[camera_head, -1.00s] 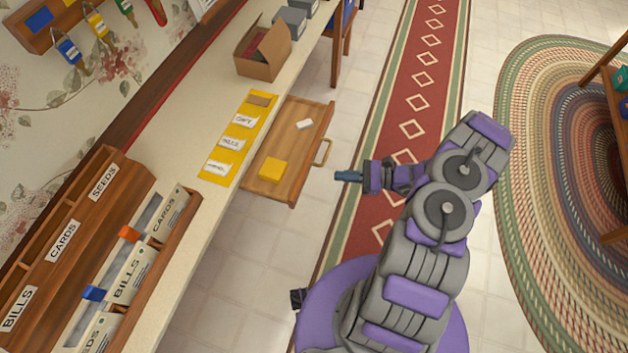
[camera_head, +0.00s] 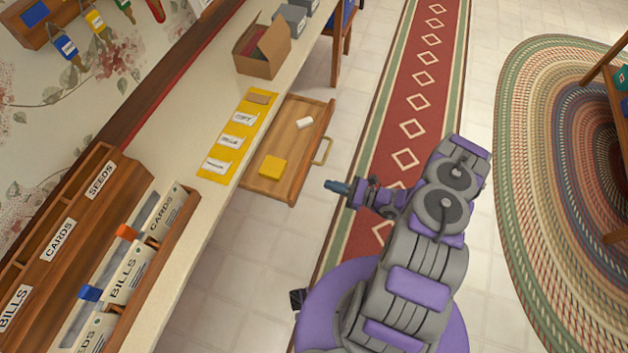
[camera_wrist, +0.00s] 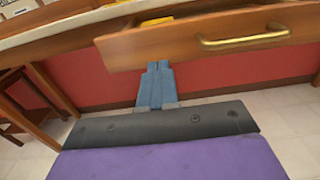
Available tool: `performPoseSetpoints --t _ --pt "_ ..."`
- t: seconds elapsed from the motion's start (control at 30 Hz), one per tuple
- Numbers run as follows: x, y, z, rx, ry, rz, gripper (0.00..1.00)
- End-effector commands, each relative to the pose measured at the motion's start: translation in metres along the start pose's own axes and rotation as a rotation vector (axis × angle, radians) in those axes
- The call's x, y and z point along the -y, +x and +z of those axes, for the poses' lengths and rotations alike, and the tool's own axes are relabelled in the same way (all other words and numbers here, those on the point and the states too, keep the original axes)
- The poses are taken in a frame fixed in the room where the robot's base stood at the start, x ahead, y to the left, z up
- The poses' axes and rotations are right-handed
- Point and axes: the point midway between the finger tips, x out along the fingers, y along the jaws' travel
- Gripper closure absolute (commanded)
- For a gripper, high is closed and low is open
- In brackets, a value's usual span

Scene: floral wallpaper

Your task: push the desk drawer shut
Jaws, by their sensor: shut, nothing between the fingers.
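The desk drawer (camera_head: 255,184) is pulled out from under the long desk top and stands open. A yellow block (camera_head: 272,167) and a small white item (camera_head: 304,122) lie in it. Its brass handle (camera_head: 322,151) is on the front panel, which also shows in the wrist view (camera_wrist: 160,46). My gripper (camera_head: 335,187) is shut and empty, in front of the drawer and a little apart from it, beyond the front panel's near end. In the wrist view the closed blue fingers (camera_wrist: 157,68) point toward the lower edge of the drawer front, left of the handle.
The desk top (camera_head: 175,140) holds a yellow mat (camera_head: 211,176) with labelled cards, an open cardboard box (camera_head: 262,52) and a wooden sorter (camera_head: 65,225). A red runner rug (camera_head: 412,105) lies on the floor beside the drawer. A wooden leg (camera_head: 341,55) stands beyond it.

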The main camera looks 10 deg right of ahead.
Motion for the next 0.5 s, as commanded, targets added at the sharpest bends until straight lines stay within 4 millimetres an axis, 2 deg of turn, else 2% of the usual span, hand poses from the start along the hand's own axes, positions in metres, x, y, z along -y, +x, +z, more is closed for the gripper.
performPoseSetpoints --t 0.1,0.2,0.33,0.5 --pt "-0.001 0.024 -0.001 0.001 0.000 0.006 1.00" --pt "0.000 0.039 -0.001 0.000 -0.003 0.004 1.00" --pt "0.001 0.055 -0.001 0.000 -0.003 0.003 1.00" --pt "0.000 0.064 0.000 0.000 -0.002 0.002 1.00"
